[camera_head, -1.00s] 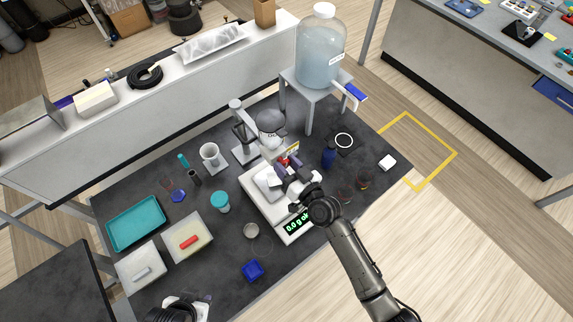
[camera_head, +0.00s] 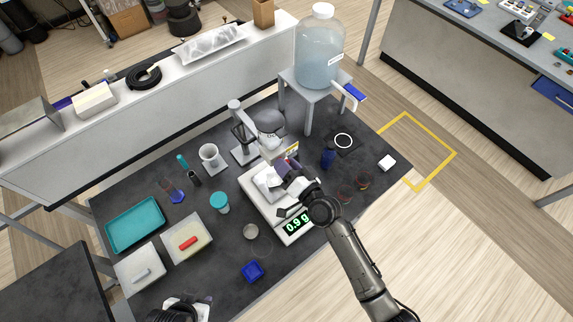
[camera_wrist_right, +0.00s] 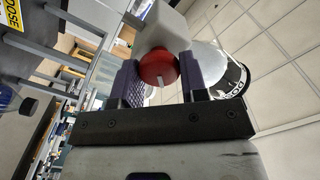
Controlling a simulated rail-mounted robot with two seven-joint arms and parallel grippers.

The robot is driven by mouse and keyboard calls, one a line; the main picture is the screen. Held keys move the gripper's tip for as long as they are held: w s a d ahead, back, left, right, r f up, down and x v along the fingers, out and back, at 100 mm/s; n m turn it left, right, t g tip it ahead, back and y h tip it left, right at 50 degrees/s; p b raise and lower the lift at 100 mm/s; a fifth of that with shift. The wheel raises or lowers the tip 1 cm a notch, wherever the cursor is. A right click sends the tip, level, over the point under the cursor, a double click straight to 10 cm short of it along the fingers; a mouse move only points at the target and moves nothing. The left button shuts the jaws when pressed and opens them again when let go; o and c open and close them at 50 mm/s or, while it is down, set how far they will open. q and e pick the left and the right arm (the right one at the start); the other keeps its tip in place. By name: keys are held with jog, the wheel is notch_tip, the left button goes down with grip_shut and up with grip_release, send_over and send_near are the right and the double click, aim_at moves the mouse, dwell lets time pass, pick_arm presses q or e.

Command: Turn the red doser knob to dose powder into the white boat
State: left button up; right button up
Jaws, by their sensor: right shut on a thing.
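The red doser knob (camera_wrist_right: 158,66) is between the two fingers of my right gripper (camera_wrist_right: 160,85) in the right wrist view. The gripper is shut on it, with a short white pin facing me. In the head view my right gripper (camera_head: 287,169) covers the knob beside the doser (camera_head: 271,124) on its stand. The white boat (camera_head: 266,182) sits on the balance (camera_head: 254,200), below the doser and partly hidden. The balance display (camera_head: 297,223) reads about 0.9 g. My left gripper (camera_head: 184,309) is at the bottom edge, dark and cut off; its fingers are unclear.
A teal-lidded jar (camera_head: 220,202), a small cup (camera_head: 250,231) and a blue dish (camera_head: 252,271) are left and front. A large carboy (camera_head: 320,50) stands behind.

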dwell(0.4)
jog(key=o, duration=0.9)
jog(key=b+v, duration=0.1)
jog(key=v, duration=1.2)
jog(key=shift+s+d+b, duration=0.3)
jog(key=shift+b, duration=0.1)
